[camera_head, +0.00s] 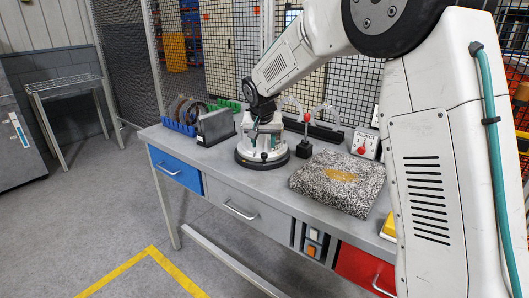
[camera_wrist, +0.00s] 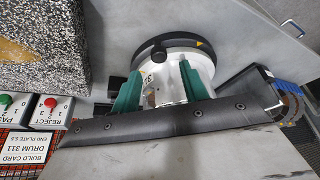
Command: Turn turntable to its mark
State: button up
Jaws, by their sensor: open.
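The turntable (camera_head: 243,157) stands on the bench, with a dark round base and a white upper part. In the wrist view its dark rim (camera_wrist: 165,43) carries a small yellow mark near the right. My gripper (camera_head: 264,140) is at the turntable, pointing down. In the wrist view my gripper (camera_wrist: 160,85) is open, with one green finger on each side of the white part, which bears partly hidden digits. I cannot tell whether the fingers touch it. The lower parts of the fingers are hidden behind a dark bar.
A speckled block (camera_head: 340,182) with a yellowish top patch lies right of the turntable. A red-knobbed post (camera_head: 305,148) and a REJECT button box (camera_head: 364,143) stand nearby. A grey case (camera_head: 215,127) and blue rack (camera_head: 181,126) are at left. The bench's front left is clear.

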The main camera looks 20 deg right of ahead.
aim_at(264, 153)
jog(key=x, duration=0.5)
jog(key=shift+f, duration=0.15)
grip_shut()
